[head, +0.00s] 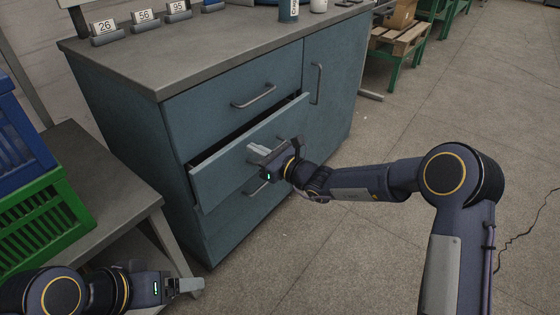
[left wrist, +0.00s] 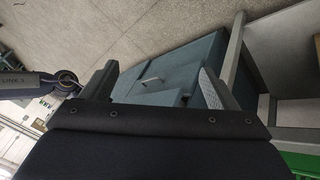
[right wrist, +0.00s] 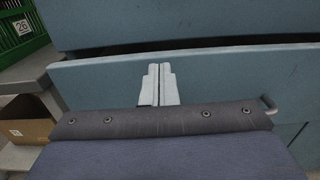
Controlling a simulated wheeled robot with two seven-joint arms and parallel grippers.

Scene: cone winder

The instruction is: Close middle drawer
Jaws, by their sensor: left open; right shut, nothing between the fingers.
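The middle drawer (head: 222,174) of the blue-grey cabinet (head: 118,128) is pulled part way out, with a dark gap above its front. Its front also fills the middle of the right wrist view (right wrist: 95,82). My right gripper (head: 258,150) is shut and empty, its fingertips at the drawer front, left of the handle. In the right wrist view its closed fingers (right wrist: 158,72) overlap the drawer front; I cannot tell whether they touch. My left gripper (head: 190,286) is open and empty at the lower left, away from the drawer.
The top drawer (head: 215,110) and the side door (head: 330,75) are shut. A side table (head: 110,185) with a green crate (head: 45,220) and a blue crate (head: 20,135) stands at the left.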

